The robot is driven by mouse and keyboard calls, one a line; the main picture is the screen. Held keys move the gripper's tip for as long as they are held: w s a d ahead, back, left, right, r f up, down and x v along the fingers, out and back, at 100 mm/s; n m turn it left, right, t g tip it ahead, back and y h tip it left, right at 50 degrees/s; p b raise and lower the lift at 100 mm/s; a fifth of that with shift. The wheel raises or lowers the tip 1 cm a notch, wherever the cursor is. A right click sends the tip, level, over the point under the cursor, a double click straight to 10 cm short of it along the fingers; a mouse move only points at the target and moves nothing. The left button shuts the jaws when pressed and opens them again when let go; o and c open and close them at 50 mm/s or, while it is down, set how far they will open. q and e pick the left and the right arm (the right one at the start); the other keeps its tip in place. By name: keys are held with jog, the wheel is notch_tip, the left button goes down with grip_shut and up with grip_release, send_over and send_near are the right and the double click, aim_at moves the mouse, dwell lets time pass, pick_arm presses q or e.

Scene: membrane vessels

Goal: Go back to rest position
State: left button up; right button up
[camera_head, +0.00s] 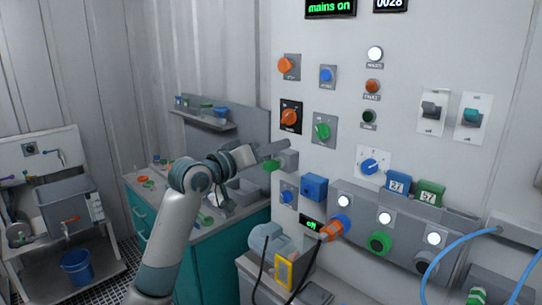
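My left arm (178,215) rises from the bottom and bends at a grey and teal joint toward the wall panel. My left gripper (276,148) is at the panel's left edge, pointing right. It is close to a green knob (270,165) on a grey base; I cannot tell whether they touch. The fingers are small and seen from the side, so their opening cannot be made out. No held thing shows. My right gripper is not in view.
The white panel (400,50) carries several knobs, lamps and switches. An orange plug (336,228) and a blue hose (455,250) stick out low on it. A teal cabinet (228,262) stands behind my arm. A sink unit (65,205) and blue bucket (76,266) are left.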

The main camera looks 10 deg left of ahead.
pick_arm(q)
jog(key=shift+s+a, duration=0.3)
jog(key=shift+s, duration=0.1)
